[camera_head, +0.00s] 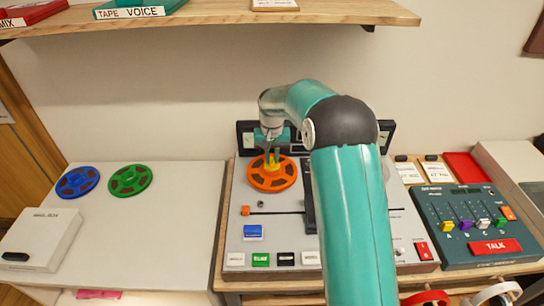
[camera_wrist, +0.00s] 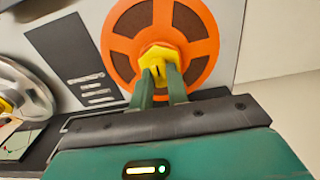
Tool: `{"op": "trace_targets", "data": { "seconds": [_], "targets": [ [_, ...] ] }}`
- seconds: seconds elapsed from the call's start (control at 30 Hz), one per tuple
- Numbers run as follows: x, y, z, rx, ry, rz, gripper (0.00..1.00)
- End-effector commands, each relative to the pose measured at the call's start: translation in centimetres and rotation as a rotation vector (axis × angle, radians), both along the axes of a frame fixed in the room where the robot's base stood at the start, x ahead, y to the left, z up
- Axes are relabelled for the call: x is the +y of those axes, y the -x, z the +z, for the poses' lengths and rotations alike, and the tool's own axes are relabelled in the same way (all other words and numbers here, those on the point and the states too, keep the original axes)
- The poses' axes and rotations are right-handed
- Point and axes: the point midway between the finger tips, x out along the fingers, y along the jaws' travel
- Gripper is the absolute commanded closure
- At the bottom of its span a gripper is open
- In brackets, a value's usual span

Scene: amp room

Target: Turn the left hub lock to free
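The left hub lock (camera_wrist: 158,56) is a yellow knob with a raised grip at the centre of an orange reel (camera_wrist: 116,22). In the head view this orange reel (camera_head: 262,183) lies on the left side of the grey tape machine (camera_head: 285,227). My gripper (camera_wrist: 161,78) comes down over the knob, with one finger on each side of its raised grip, and appears closed on it. In the head view my gripper (camera_head: 272,158) is at the reel's centre. A silver reel (camera_wrist: 30,85) with a yellow hub shows at the left edge of the wrist view; my arm hides most of it in the head view.
A blue reel (camera_head: 77,181) and a green reel (camera_head: 130,179) lie on the left table. A white box (camera_head: 40,238) stands in front of them. A mixer (camera_head: 470,225) with coloured sliders stands at the right. A wooden shelf (camera_head: 215,12) hangs above.

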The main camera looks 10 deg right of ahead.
Motion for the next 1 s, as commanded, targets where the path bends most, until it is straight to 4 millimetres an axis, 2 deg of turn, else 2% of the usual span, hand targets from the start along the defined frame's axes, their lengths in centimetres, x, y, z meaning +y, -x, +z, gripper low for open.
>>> {"op": "trace_targets", "data": {
  "seconds": [0.47,1.0],
  "targets": [
    [0.0,0.0,0.05,0.0,0.0,0.081,1.0],
    [0.01,-0.01,0.06,0.0,-0.001,0.527,1.0]
  ]
}}
